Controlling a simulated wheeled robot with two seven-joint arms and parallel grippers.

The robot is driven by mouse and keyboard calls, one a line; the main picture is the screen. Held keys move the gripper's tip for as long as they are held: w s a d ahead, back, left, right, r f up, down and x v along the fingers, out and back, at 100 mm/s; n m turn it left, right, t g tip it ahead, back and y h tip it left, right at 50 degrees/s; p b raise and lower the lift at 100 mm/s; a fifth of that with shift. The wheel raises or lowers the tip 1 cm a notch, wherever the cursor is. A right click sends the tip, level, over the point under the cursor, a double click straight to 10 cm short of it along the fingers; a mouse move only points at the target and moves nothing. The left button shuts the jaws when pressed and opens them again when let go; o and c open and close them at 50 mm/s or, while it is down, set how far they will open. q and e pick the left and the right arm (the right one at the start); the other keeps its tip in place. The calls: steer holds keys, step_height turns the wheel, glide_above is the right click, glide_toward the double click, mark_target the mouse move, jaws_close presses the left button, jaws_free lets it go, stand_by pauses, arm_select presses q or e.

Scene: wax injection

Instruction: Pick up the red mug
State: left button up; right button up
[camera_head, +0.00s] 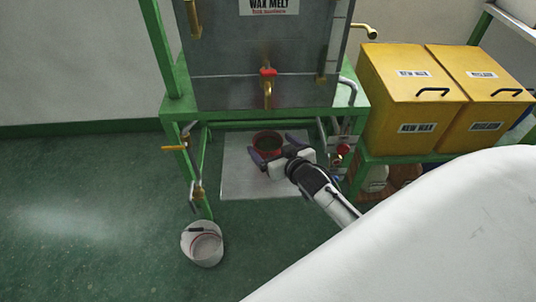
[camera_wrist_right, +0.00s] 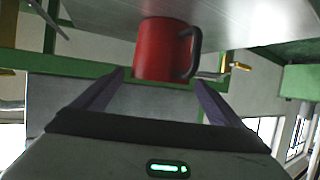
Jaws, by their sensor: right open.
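The red mug (camera_head: 267,141) is under the tank's tap in the head view, with its dark inside showing. In the right wrist view the mug (camera_wrist_right: 162,50) is straight ahead, with a dark handle on its right side. My right gripper (camera_head: 271,148) is open, its two dark fingers pointing at the mug from the near side. In the wrist view the fingers (camera_wrist_right: 161,80) are spread wider than the mug body, which shows between and beyond their tips. I cannot tell whether either finger touches it. My left gripper is not in view.
A grey wax melt tank (camera_head: 225,85) with a red-handled brass tap (camera_head: 268,88) stands on a green frame (camera_head: 180,125) above the mug. A pale panel (camera_head: 240,185) lies below. A white bucket (camera_head: 202,243) is at front left. Yellow boxes (camera_head: 405,95) stand right. Floor at left is clear.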

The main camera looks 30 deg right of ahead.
mark_target(267, 143)
steer(key=x, duration=0.2)
steer(key=shift+w+f, duration=0.15)
steer(key=shift+w, duration=0.1)
steer(key=c, duration=1.4)
steer(key=shift+c, duration=0.5)
